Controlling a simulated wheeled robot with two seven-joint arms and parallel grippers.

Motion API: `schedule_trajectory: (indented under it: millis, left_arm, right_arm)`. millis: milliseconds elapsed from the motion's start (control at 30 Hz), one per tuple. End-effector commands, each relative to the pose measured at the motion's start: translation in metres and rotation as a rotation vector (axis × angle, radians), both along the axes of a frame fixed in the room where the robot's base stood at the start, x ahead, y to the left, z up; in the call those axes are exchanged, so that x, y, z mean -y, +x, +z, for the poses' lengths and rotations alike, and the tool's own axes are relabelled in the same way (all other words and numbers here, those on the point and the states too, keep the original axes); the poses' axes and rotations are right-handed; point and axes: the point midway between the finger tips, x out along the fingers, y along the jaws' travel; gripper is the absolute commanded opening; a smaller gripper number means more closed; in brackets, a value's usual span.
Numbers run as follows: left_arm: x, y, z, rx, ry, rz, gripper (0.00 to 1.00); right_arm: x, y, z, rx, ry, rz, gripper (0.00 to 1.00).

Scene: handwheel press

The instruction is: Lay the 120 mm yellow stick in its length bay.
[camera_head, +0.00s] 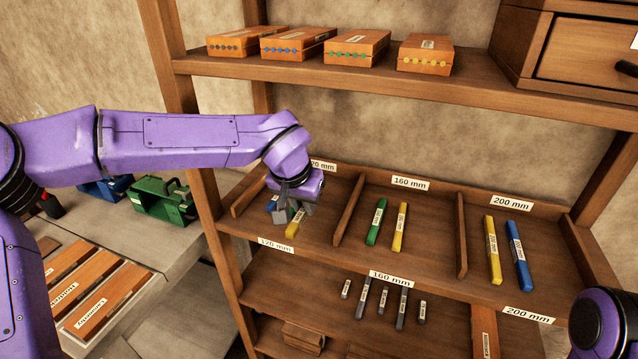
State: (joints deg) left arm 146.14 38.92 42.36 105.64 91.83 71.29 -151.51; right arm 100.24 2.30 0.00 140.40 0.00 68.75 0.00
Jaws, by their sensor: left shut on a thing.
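The yellow stick (294,229) is short and lies in the 120 mm bay, the left bay of the shelf (330,255). My left gripper (291,212) reaches down over it and is shut on it; the gripper hides its far end. A blue stick (271,203) lies just left of the gripper in the same bay, partly covered. The 120 mm label (276,245) is on the shelf's front edge. Whether the yellow stick rests fully on the shelf I cannot tell. Of my right arm only a dark and purple part shows at the lower right; its gripper is out of view.
A divider (348,211) bounds the bay on the right. The 160 mm bay holds a green stick (376,221) and a yellow one (399,228); the 200 mm bay holds a yellow (493,250) and a blue stick (519,256). Grey sticks (382,300) lie below. Boxes (357,48) stand above.

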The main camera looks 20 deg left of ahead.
Motion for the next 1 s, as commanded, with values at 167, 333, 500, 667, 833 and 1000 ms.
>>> schedule_trajectory:
  millis: [167,333,500,667,833,1000]
  left_arm:
    - [0.002,0.059,0.004,-0.002,0.002,0.002,0.00]
    - [0.003,0.110,0.004,-0.002,0.002,0.001,0.00]
    - [0.004,0.144,0.003,-0.001,0.002,0.001,0.00]
    - [0.004,0.153,-0.018,-0.003,0.002,-0.002,0.00]
    - [0.004,0.152,-0.038,-0.002,0.002,-0.001,0.00]
    - [0.004,0.154,-0.062,-0.001,0.003,-0.001,0.00]
  right_arm:
    - [0.000,0.000,0.022,0.000,0.000,0.000,0.43]
    - [0.000,0.000,0.039,0.001,0.000,0.000,0.43]
    - [0.000,0.000,0.051,0.001,0.000,0.000,0.43]
    - [0.000,0.000,0.058,0.001,0.000,0.000,0.43]
    - [0.000,0.000,0.064,0.001,0.000,0.000,0.43]
    - [0.000,0.000,0.079,0.001,0.000,0.000,0.43]
